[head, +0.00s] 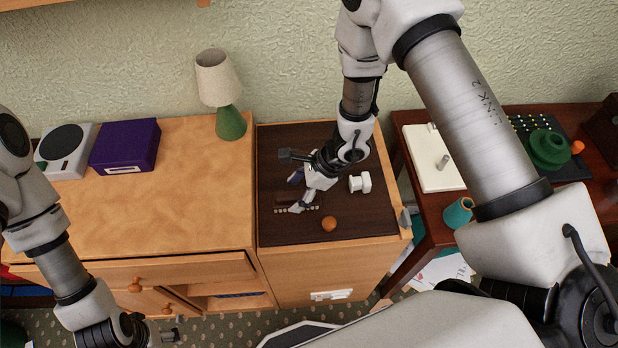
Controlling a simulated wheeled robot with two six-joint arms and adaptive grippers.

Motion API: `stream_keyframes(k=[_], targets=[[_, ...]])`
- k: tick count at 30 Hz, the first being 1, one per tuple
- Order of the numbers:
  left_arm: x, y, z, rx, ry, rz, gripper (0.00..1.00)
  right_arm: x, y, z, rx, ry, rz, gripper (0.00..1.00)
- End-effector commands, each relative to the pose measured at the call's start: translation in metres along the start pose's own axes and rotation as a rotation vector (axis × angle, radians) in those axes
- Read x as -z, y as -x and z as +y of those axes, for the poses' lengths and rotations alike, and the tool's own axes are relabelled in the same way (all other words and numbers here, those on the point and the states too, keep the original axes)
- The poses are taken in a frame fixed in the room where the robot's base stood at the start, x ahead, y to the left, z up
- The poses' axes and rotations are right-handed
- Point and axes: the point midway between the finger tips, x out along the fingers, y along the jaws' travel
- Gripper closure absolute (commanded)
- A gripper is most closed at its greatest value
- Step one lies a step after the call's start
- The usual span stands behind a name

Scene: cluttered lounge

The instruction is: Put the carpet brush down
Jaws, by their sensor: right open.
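My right gripper (291,181) is open over the dark top of the small cabinet (275,228), its fingers spread apart. A dark brown piece with a row of pale dots (310,209) lies on that top beside the lower finger. It looks like the carpet brush, but the gripper partly hides it and the dark surface makes its outline hard to tell. A small purple thing (296,176) shows between the fingers; I cannot tell what it is or whether they touch it. My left gripper (168,336) is low at the bottom edge, over the carpet, its jaws unclear.
On the dark top are a white spool-like object (360,183) and an orange ball (328,224). A teal cup (458,213) stands on the right table.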

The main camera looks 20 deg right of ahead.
Motion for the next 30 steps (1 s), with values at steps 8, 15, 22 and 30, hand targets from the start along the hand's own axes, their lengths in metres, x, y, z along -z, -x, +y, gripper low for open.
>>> stream_keyframes(k=[8,15,22,30], targets=[[0.0,-0.011,0.0,0.0,0.0,0.0,0.3,0.0,0.072,-0.001,0.004,-0.001,-0.005,0.3],[0.0,-0.008,0.0,0.0,0.0,0.0,0.3,0.0,0.095,0.0,0.0,0.0,-0.001,0.3],[0.0,-0.008,0.0,0.0,0.0,0.0,0.3,0.0,0.094,0.0,0.0,0.0,0.0,0.3],[0.0,-0.008,0.0,0.0,0.0,0.0,0.3,0.0,0.094,0.0,0.0,0.0,-0.001,0.3]])
